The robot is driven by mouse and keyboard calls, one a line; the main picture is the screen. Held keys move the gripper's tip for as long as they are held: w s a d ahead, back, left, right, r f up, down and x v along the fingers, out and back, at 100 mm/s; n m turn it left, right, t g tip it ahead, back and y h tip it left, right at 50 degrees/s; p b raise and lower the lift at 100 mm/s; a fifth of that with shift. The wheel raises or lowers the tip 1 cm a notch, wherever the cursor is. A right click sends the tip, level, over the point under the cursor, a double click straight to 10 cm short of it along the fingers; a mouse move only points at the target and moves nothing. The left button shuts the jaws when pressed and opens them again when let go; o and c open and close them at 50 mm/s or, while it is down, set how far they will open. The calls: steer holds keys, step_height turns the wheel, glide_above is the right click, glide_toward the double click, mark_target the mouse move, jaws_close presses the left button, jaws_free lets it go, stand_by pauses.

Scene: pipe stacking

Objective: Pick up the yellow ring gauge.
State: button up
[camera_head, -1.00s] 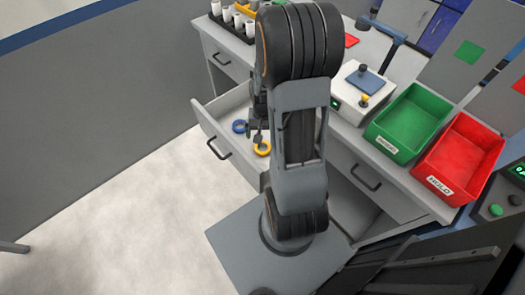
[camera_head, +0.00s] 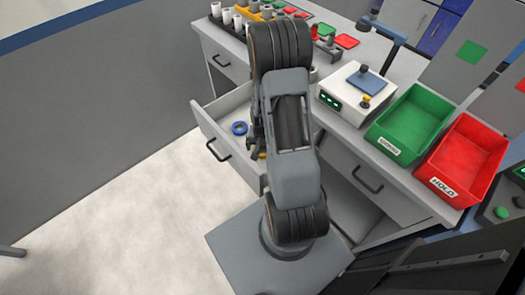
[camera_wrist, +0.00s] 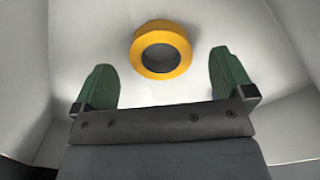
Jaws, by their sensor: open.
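The yellow ring gauge (camera_wrist: 161,49) lies on the floor of the open drawer. In the wrist view it sits ahead of my gripper (camera_wrist: 162,84), between the lines of the two green fingertips and slightly beyond them. My gripper is open and empty, and the ring is apart from both fingers. In the head view only a small yellow part of the ring (camera_head: 262,155) shows beside my arm. My gripper (camera_head: 254,150) is partly hidden there by my arm. A blue ring (camera_head: 239,128) lies farther back in the same drawer (camera_head: 213,127).
Drawer walls stand close around my gripper. A white device (camera_head: 351,97), a green bin (camera_head: 408,122) and a red bin (camera_head: 462,160) stand on the worktop at right. White cylinders (camera_head: 226,16) stand in a dark rack at the back.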

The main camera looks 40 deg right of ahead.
steer(key=shift+f, duration=1.45)
steer(key=c, duration=1.1)
steer(key=shift+o, duration=0.2)
step_height(320, 180, up, 10)
steer(key=p, duration=0.1)
